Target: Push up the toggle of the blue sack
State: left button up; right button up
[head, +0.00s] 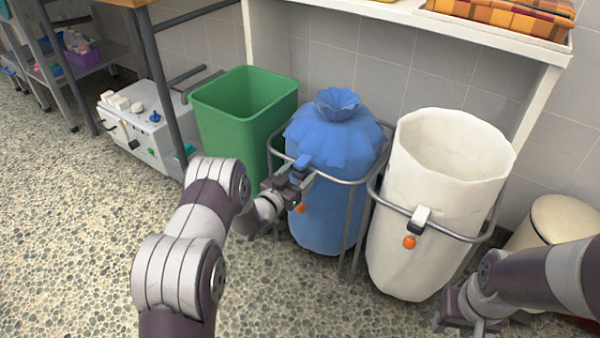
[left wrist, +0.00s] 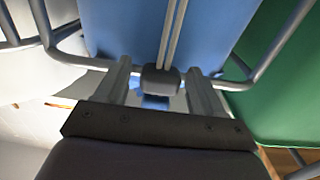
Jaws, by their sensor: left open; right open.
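The blue sack (head: 325,215) hangs in a metal frame, its top gathered into a ruffled neck (head: 337,104). On its front is a toggle with a blue part (head: 302,162), and an orange ball (head: 299,208) hangs below. My left gripper (head: 291,181) is at the sack's front, beside the toggle. In the left wrist view, a dark toggle block (left wrist: 160,80) on two pale cords (left wrist: 172,35) sits between the open fingers of my left gripper (left wrist: 160,92), with gaps on both sides. My right gripper (head: 460,310) is open and empty at the lower right.
A green bin (head: 240,115) stands left of the blue sack. An open white sack (head: 425,270) with its own toggle (head: 421,217) stands to the right in a metal ring. A cream bin (head: 565,220) is at far right. A shelf (head: 450,28) overhangs behind. Floor at left front is clear.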

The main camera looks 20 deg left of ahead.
pick_arm(q)
jog(key=p+v, duration=0.5)
jog(key=v, duration=0.7)
jog(key=shift+r, duration=0.1)
